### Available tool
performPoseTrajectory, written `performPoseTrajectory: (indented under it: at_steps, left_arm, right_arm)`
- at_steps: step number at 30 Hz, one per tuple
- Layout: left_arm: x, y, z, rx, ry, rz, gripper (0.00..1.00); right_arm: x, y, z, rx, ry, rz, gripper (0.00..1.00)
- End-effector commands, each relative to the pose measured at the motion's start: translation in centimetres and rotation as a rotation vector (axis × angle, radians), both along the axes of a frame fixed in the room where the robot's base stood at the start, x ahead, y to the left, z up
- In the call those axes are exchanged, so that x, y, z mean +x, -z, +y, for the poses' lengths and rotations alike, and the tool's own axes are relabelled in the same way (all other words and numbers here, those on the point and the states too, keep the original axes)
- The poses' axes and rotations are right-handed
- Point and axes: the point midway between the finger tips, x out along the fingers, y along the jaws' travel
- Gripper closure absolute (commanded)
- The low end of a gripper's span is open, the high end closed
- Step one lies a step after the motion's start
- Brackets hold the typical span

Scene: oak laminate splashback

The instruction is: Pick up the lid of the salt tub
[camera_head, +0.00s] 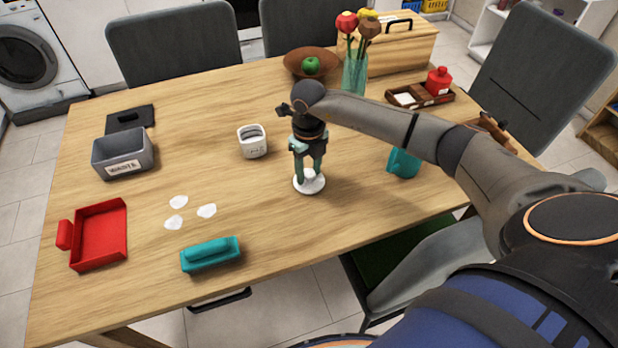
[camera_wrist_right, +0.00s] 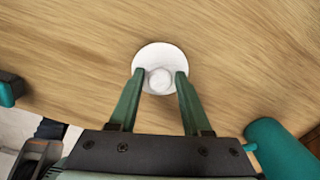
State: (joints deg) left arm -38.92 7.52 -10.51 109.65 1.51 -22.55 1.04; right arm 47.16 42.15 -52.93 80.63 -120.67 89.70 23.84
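The white round lid (camera_head: 309,184) with a small knob lies flat on the table, right of the salt tub (camera_head: 252,141). The tub is white, uncovered and upright. My right gripper (camera_head: 309,173) points down over the lid. In the right wrist view the lid (camera_wrist_right: 158,55) shows below the open right gripper (camera_wrist_right: 159,75). Its fingertips stand on either side of the knob with a small gap at each side. I cannot tell how far the tips are above the lid. My left gripper is not in view.
A teal mug (camera_head: 404,163) stands right of the gripper. A teal brush (camera_head: 210,254), white scraps (camera_head: 176,222), a red dustpan (camera_head: 99,236) and a grey waste bin (camera_head: 124,155) are at the left. A vase of flowers (camera_head: 354,75) and a fruit bowl (camera_head: 298,65) stand behind.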

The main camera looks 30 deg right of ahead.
Motion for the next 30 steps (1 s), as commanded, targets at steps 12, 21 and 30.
performPoseTrajectory:
  at_steps: [12, 21, 30]
  left_arm:
    - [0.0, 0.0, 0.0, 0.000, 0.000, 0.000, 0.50]
    - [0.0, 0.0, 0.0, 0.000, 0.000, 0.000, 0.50]
    - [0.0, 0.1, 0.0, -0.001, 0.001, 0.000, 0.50]
  right_arm:
    - [0.0, -0.1, 0.0, 0.000, 0.000, 0.000, 1.00]
    - [0.0, -0.1, 0.0, 0.000, 0.000, 0.000, 1.00]
    - [0.0, -1.1, -0.1, 0.000, 0.000, -0.001, 1.00]
